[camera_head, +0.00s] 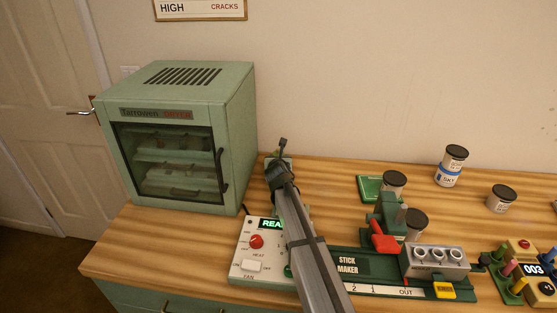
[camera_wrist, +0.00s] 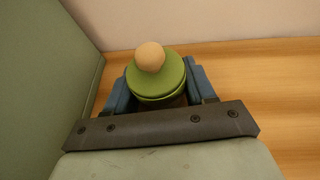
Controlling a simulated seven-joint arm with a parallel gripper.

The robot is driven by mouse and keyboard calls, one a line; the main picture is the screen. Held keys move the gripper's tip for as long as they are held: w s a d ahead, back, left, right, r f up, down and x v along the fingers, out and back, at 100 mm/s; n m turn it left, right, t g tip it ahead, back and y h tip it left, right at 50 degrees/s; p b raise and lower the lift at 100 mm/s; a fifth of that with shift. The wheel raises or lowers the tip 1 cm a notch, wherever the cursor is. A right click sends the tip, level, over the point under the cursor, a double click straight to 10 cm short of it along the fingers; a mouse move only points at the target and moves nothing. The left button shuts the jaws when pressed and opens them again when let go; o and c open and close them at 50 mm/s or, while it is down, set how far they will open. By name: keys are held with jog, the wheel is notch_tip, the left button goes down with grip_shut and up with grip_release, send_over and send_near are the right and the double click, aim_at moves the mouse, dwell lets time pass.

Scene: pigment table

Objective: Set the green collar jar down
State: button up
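In the wrist view, the green collar jar (camera_wrist: 158,84) shows from above, with a round green top, a tan ball knob and a dark body below. My gripper (camera_wrist: 160,92) has its blue fingers against both sides of the jar. In the head view, my gripper (camera_head: 280,163) is at the back of the table, just right of the green oven. My arm hides most of the jar there. I cannot tell whether the jar's base touches the wood.
The green oven (camera_head: 180,135) stands close on the left, its door shut. A control box (camera_head: 262,243) and the stick maker (camera_head: 347,265) are in front and to the right. Dark-lidded jars (camera_head: 451,167) stand at the back right. Bare wood (camera_head: 325,185) lies right of my gripper.

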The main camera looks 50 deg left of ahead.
jog(key=o, duration=0.4)
jog(key=shift+o, duration=0.2)
jog(key=shift+r, duration=0.1)
jog(key=v, duration=1.2)
